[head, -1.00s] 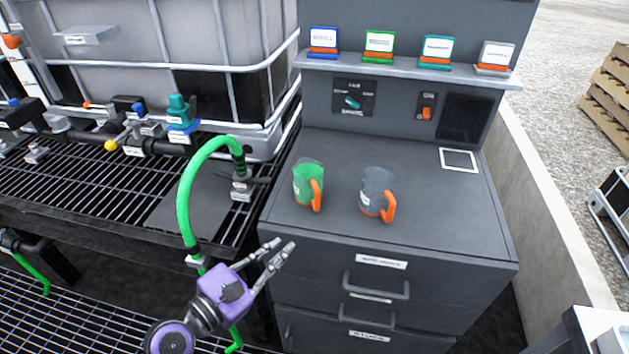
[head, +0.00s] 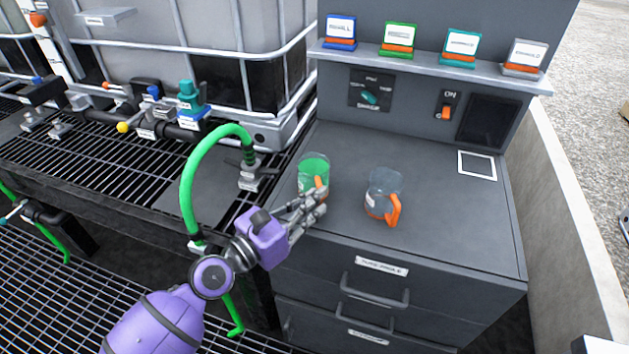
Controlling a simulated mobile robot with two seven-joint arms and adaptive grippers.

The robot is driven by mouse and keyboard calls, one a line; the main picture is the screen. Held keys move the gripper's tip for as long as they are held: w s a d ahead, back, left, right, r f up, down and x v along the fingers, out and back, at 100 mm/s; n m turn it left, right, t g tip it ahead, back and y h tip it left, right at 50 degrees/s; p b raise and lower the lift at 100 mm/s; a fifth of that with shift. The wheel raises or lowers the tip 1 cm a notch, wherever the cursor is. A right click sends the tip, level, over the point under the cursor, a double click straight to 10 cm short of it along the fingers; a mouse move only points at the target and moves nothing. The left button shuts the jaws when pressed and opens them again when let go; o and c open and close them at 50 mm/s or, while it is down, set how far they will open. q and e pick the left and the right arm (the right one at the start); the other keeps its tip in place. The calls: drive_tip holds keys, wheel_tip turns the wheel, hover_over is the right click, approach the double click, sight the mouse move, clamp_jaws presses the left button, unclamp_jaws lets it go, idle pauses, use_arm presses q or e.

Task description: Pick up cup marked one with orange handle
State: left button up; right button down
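A clear cup with green contents (head: 311,170) and an orange handle stands upright on the grey cabinet top. A second clear cup (head: 384,188), greyish with an orange handle, stands upright to its right. Both have small white labels, too small to read, so I cannot tell which is marked one. My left gripper (head: 317,205) is at the near side of the green cup, by its orange handle, and covers the handle's lower part. Its fingers look apart; I cannot tell whether they touch the handle. My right gripper is not in view.
The grey cabinet top (head: 440,233) is clear right of the cups, apart from a white-framed square (head: 477,165). A shelf (head: 425,66) with several colored cards is above. A green hose (head: 187,190) arches left of the cups, near my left arm.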

use_arm(q)
drive_tip(key=shift+x, duration=1.4)
clamp_jaws()
drive_tip(key=shift+r, duration=0.1)
